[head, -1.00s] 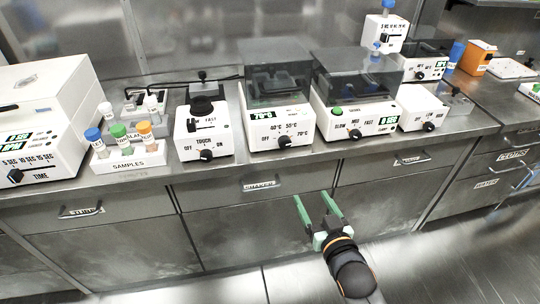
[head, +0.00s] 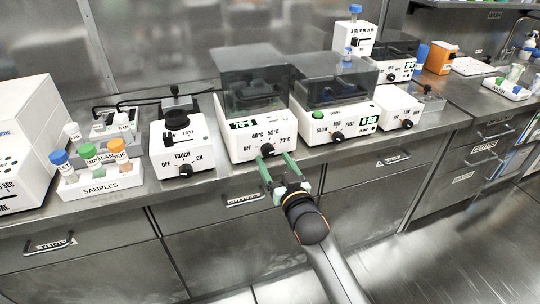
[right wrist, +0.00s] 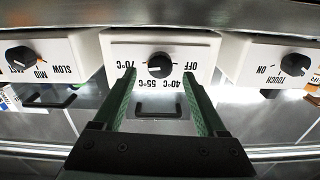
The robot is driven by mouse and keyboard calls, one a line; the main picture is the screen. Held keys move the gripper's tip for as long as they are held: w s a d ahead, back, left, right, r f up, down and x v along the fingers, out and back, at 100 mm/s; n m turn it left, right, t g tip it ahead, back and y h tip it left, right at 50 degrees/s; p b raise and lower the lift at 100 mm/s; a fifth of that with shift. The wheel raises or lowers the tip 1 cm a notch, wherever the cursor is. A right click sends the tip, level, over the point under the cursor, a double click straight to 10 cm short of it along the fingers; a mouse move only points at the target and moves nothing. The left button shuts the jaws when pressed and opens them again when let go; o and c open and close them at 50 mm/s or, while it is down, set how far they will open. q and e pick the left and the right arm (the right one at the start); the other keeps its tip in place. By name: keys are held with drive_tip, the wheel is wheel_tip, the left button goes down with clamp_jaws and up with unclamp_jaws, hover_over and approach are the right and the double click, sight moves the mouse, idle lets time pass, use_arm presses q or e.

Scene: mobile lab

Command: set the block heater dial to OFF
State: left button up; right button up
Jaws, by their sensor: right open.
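The block heater (head: 246,135) is a white box with a dark clear lid and a green display that appears to read 70°C. Its black dial (head: 267,149) is on the front face, among OFF, 40°C, 55°C and 70°C labels. In the right wrist view the heater shows upside down, and its dial (right wrist: 160,65) appears between my fingertips in the picture, its light mark toward the 70°C side. My right gripper (head: 275,161) is open and empty, its green fingers (right wrist: 160,78) pointing at the dial from in front. I cannot tell whether they touch it. My left gripper is not in view.
A TOUCH/ON device (head: 184,150) stands left of the heater and a SLOW/MID/FAST device (head: 336,118) stands close on its right. A samples rack (head: 100,180) is farther left. Drawer handles (head: 243,199) project below the bench edge. The floor in front is clear.

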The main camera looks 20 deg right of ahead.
sight(269, 153)
drive_tip(key=shift+w+a, duration=0.1)
drive_tip(key=shift+w, duration=1.7)
clamp_jaws()
